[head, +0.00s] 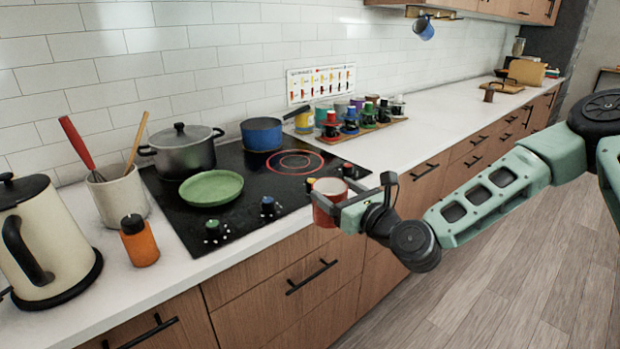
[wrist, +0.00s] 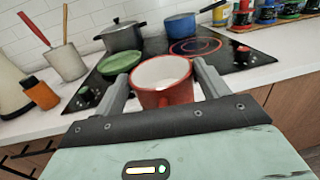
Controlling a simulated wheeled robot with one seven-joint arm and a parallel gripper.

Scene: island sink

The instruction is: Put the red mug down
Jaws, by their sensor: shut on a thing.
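The red mug (head: 326,203) has a white inside and is held upright between the fingers of my gripper (head: 354,195). In the head view it shows at the front edge of the counter, by the cooktop's right front corner. In the wrist view the red mug (wrist: 163,82) sits between the two grey fingers of my gripper (wrist: 164,90), its rim facing up. Whether its base touches anything is hidden.
A black cooktop (head: 165,196) holds a green plate (head: 211,188), a grey lidded pot (head: 180,150) and a blue pan (head: 262,134). White counter (head: 440,122) to the right is mostly clear. A kettle (head: 45,240) stands left.

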